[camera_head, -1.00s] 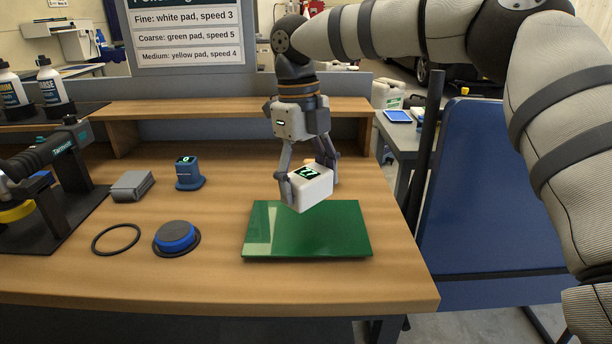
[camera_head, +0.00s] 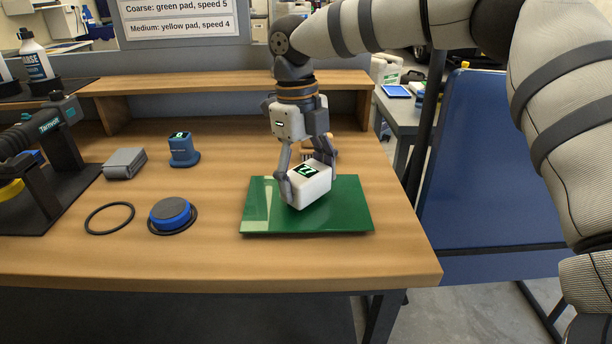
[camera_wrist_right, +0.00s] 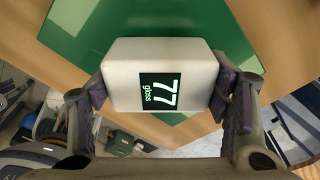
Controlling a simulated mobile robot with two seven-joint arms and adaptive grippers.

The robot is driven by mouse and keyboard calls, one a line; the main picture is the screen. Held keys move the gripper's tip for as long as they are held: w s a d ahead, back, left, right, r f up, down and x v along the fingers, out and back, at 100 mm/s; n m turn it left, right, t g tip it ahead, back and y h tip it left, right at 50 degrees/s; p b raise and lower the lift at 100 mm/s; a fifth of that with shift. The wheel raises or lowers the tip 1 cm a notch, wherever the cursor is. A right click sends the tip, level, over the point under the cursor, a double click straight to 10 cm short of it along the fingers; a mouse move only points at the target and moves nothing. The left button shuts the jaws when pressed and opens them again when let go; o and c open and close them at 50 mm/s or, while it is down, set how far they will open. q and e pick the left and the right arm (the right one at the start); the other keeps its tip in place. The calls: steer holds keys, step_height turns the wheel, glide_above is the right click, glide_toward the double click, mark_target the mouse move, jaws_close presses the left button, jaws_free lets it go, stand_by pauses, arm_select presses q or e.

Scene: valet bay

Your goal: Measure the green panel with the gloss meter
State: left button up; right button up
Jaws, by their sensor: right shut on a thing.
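The green panel (camera_head: 345,213) lies flat near the front right of the wooden bench, with a lighter patch along its left side. My right gripper (camera_head: 307,186) is shut on the white gloss meter (camera_head: 312,190), one finger on each side. The meter is over the panel, low on or just above its surface; I cannot tell whether it touches. In the right wrist view the gloss meter (camera_wrist_right: 120,72) has a dark display reading 77 gloss, between the fingertips, with the green panel (camera_wrist_right: 85,35) behind it. My left gripper is not in view.
A blue device (camera_head: 183,150), a grey block (camera_head: 125,163), a black ring (camera_head: 109,218) and a blue-sided round pad (camera_head: 171,215) stand left of the panel. A polisher (camera_head: 40,135) rests on a dark mat at far left. A raised shelf (camera_head: 230,82) runs along the back.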

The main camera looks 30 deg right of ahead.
mark_target(309, 172)
steer(key=shift+f, duration=0.5)
stand_by(0.5)
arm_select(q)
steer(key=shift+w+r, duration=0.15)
arm_select(e)
steer(key=shift+f, duration=0.1)
stand_by(1.0)
step_height(309, 172, up, 6)
steer(key=shift+f+p, duration=0.2)
steer(key=shift+p, duration=0.45)
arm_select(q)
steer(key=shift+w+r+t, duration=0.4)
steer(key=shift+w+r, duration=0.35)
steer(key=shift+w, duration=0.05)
arm_select(e)
steer(key=shift+r, duration=0.8)
